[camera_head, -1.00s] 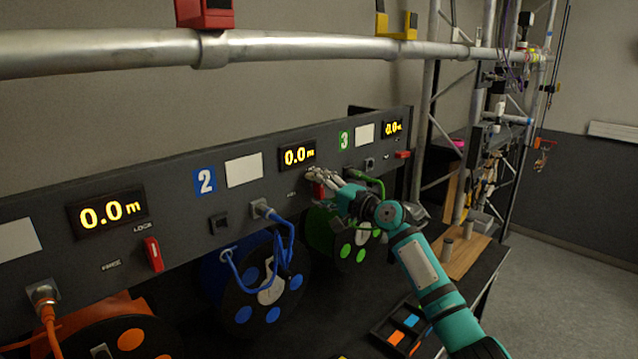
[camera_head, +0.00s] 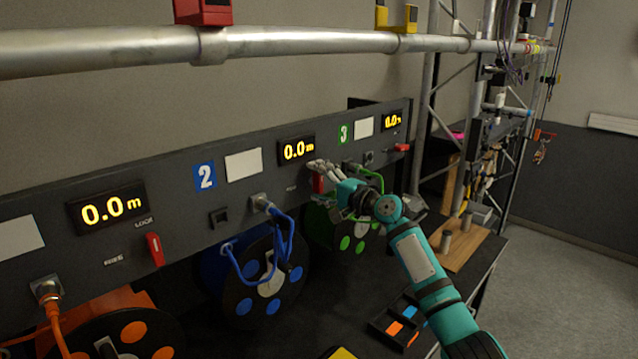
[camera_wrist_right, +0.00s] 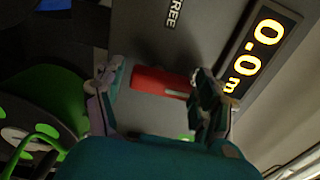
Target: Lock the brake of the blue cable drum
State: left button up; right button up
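The blue cable drum (camera_head: 262,278) hangs below the panel beside the blue number 2 sign (camera_head: 204,176). A blue cable runs from it to a panel connector. The red brake lever (camera_head: 318,183) sits under the 0.0 m display right of that sign. It also shows in the wrist view (camera_wrist_right: 160,82), with the word FREE printed near it. My right gripper (camera_head: 322,170) is at this lever. In the wrist view its fingers (camera_wrist_right: 154,80) are spread, one on each side of the lever; contact cannot be told. My left gripper is not in view.
The green drum (camera_head: 345,232) is just beneath and right of my right gripper, with its green cable close by. An orange drum (camera_head: 120,335) with its own red lever (camera_head: 154,249) is at lower left. A metal pipe (camera_head: 300,46) crosses above the panel.

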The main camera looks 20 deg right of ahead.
jog(key=shift+o, duration=0.5)
jog(key=v, duration=1.2)
